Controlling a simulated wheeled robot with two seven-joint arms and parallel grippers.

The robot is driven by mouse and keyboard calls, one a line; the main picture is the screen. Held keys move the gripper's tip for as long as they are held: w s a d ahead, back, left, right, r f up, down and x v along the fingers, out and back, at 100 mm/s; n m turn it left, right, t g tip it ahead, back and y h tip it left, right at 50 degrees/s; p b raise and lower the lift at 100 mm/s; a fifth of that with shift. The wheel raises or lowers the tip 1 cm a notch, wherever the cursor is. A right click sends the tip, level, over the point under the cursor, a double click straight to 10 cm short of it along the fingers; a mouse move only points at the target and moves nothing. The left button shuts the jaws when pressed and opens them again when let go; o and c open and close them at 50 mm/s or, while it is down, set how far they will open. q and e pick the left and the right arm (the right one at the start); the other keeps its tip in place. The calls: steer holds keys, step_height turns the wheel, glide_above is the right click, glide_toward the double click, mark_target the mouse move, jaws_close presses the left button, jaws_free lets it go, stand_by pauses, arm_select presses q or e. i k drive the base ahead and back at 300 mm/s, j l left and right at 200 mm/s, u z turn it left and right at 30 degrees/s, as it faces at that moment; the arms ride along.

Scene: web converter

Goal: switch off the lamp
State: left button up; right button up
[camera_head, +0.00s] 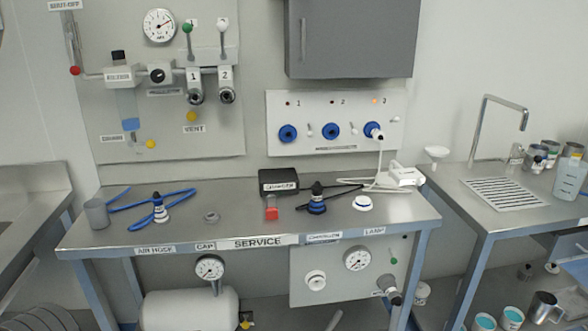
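A white device (403,175), probably the lamp, lies at the back right of the service bench. Its white cable (379,160) runs up to a plug (373,131) in outlet 3 of the wall panel (335,145). A small orange light (375,101) glows beside the number 3. The marks beside 1 and 2 look dark red. Small white toggles stand beside the outlets, one right of outlet 3 (396,119). A label reading LAMP (374,231) is on the bench's front edge. Whether the lamp itself shines is unclear. Neither gripper shows.
The service bench (240,222) holds a blue hose (160,205), a black box (279,181), a black-topped connector (317,200), a white round piece (362,203) and a grey cup (96,213). A grey cabinet (350,38) hangs above the panel. A sink bench (500,205) stands right.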

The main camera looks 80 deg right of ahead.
mark_target(418, 182)
steer(key=z, duration=3.5)
